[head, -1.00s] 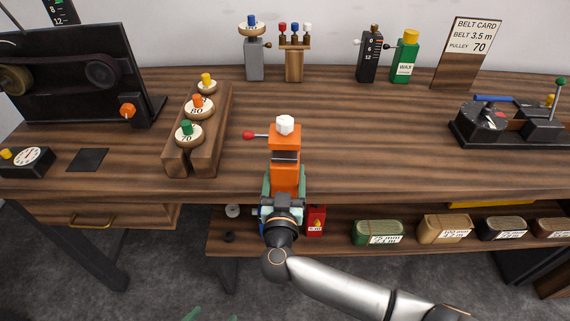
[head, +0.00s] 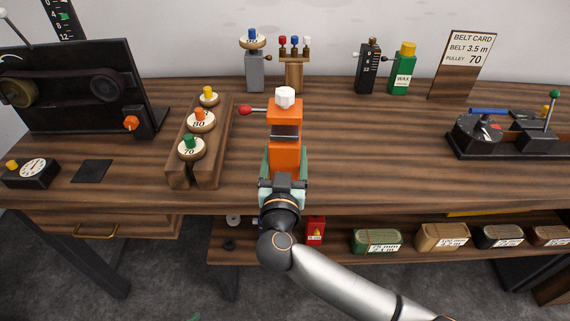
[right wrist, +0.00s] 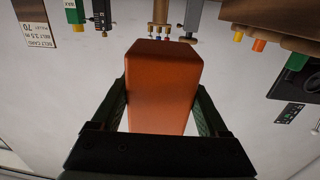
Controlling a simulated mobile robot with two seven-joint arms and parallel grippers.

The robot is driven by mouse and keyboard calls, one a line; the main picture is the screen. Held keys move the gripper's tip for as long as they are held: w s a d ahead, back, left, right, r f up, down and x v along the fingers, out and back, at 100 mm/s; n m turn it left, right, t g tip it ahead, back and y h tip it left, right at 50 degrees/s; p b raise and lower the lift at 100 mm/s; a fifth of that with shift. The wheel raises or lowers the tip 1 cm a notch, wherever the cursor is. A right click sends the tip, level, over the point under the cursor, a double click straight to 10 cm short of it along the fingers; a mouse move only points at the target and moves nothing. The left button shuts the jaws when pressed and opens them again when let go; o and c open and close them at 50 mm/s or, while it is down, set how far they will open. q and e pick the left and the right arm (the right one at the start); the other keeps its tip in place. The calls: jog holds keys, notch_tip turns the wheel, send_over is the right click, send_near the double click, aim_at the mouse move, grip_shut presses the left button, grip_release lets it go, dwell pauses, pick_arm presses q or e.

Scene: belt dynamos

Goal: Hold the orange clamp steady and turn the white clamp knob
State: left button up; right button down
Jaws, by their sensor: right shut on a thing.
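The orange clamp (head: 286,158) is upright in the middle of the head view, with the white clamp knob (head: 285,97) on its top. A red-tipped bar (head: 247,110) sticks out to its left. My right gripper (head: 284,178) is shut on the clamp's lower part, a green finger on each side. In the right wrist view the orange clamp (right wrist: 162,85) fills the space between the fingers, and the knob is hidden. Of my left gripper only a tiny green sliver (head: 194,318) shows at the bottom edge, well away from the clamp.
A wooden rack (head: 205,165) with several pulleys stands left of the clamp. The belt machine (head: 75,85) is further left, and a black device (head: 495,135) stands at the right. The bench between clamp and black device is clear.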

jog(key=shift+r, duration=0.15)
jog(key=shift+f+b, duration=1.85)
jog(key=shift+f, duration=2.5)
jog(key=shift+f, duration=0.6)
jog(key=shift+p, duration=0.65)
jog(key=shift+f, duration=0.1)
